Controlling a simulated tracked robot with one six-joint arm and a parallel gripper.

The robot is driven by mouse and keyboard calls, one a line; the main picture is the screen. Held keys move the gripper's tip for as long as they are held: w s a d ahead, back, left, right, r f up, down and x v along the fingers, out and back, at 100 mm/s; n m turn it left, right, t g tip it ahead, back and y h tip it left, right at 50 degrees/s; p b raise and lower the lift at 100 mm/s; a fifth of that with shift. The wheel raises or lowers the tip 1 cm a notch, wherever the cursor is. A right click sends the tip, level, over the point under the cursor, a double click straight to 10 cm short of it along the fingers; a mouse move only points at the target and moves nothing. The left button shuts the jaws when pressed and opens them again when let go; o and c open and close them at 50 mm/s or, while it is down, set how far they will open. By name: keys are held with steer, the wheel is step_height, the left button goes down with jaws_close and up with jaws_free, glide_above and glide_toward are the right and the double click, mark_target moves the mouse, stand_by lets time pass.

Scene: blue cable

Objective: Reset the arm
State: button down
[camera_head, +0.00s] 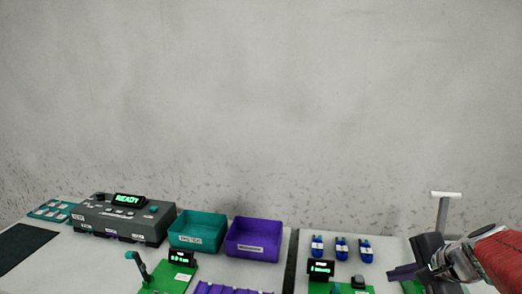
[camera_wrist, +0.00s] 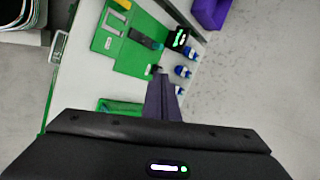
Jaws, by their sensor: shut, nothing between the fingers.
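My gripper (camera_head: 394,275) is at the lower right of the head view, at the end of my red arm, above the right part of the table. In the wrist view my gripper (camera_wrist: 160,77) has its two dark fingers together, with nothing between them. The fingers point over the white table (camera_wrist: 85,88), near a green board (camera_wrist: 140,57). Most of my arm lies outside the head view. No cable can be made out clearly in either view.
Three blue items (camera_head: 341,248) stand in a row left of my gripper. A small display (camera_head: 320,269) stands before them. A teal bin (camera_head: 198,232), a purple bin (camera_head: 253,239) and a grey console (camera_head: 122,220) reading READY are farther left. A grey post (camera_head: 442,217) rises behind my gripper.

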steer(key=s+a+r+n+g+h, duration=0.1)
steer(key=s+a+n+h, duration=0.1)
steer(key=s+a+n, duration=1.3)
steer(key=a+n, duration=0.1)
steer(key=a, duration=0.2)
steer(key=shift+g, duration=0.4)
steer(key=shift+s+r, duration=0.1)
